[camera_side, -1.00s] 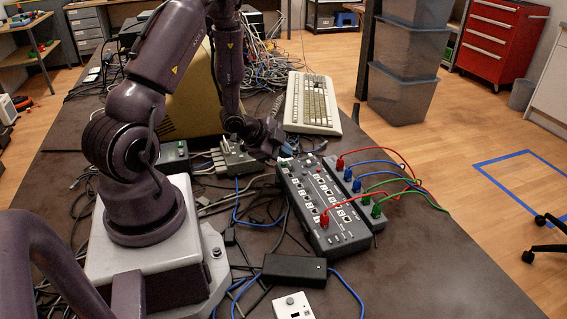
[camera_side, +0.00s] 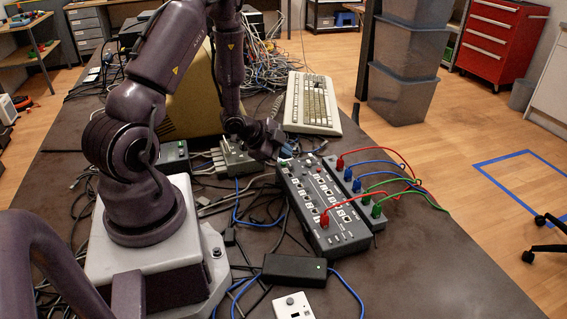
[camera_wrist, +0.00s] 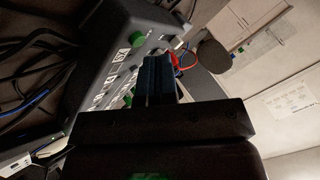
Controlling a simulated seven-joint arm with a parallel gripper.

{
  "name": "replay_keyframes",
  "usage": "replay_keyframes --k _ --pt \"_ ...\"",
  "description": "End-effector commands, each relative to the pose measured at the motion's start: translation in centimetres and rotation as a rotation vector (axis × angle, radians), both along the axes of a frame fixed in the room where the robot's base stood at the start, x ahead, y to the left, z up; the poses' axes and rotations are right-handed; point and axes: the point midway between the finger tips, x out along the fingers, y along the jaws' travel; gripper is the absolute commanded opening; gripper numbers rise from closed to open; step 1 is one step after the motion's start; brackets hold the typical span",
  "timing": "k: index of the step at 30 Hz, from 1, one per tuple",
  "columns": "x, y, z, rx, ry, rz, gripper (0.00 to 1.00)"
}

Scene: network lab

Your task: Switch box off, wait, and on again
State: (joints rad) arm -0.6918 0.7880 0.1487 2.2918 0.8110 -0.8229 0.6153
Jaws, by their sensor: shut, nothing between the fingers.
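A dark grey box (camera_side: 330,215) with rows of switches and ports lies on the table in the side view. Red, blue and green cables are plugged in along its right side. The box also fills the upper left of the wrist view (camera_wrist: 100,50), where a round green button or knob shows on its face. My gripper (camera_side: 285,146) is at the far end of the box, close above its top edge. Its blue fingertips (camera_wrist: 155,78) are together and empty in the wrist view. I cannot tell whether they touch a switch. The switch under the fingertips is hidden.
A beige keyboard (camera_side: 312,103) lies behind the box. A grey device with plugs (camera_side: 236,158) stands to its left among loose cables. A black power brick (camera_side: 294,269) and a small white unit (camera_side: 293,306) lie in front. Bare table is free at the lower right.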

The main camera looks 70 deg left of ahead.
Motion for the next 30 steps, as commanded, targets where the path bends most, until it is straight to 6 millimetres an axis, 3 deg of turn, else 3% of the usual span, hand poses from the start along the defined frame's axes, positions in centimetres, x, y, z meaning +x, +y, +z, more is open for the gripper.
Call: replay_keyframes --k 30 --pt "0.03 0.02 -1.14 0.001 -0.001 0.0 0.0"
